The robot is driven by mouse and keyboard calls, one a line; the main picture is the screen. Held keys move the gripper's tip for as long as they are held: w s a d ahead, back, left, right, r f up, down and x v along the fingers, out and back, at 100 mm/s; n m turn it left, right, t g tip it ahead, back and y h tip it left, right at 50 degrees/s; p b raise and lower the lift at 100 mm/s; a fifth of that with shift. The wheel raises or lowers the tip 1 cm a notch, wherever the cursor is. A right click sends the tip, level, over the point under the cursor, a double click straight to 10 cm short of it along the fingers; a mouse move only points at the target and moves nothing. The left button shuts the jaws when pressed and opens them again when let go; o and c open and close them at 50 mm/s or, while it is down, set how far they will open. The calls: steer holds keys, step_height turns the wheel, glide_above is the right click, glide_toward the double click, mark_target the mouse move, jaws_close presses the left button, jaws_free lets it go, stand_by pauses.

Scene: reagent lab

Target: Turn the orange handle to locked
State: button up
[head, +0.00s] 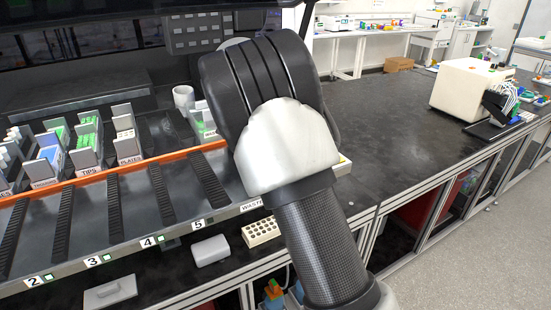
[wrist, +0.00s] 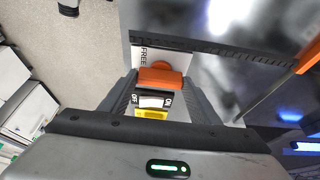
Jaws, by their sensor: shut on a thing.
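The orange handle (wrist: 160,77) shows in the wrist view between the two fingers of my gripper (wrist: 161,84). My gripper is shut on it, with a grey finger at each side. A white plate with the word FREE (wrist: 142,57) lies beside the handle, just above it in the picture. Any locked mark is not visible. In the head view my arm hides the gripper and the handle.
Below the handle in the wrist view are a black and white switch (wrist: 151,100) and a yellow part (wrist: 151,114). The head view shows a deck with numbered lanes and an orange rail (head: 84,179), a perforated block (head: 262,232) and a white instrument (head: 468,88). The black bench (head: 390,135) is mostly clear.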

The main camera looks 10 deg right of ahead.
steer(key=o, duration=1)
steer(key=shift+o, duration=0.2)
steer(key=p+v, duration=0.1)
steer(key=v, duration=1.1)
steer(key=shift+d+r, duration=0.1)
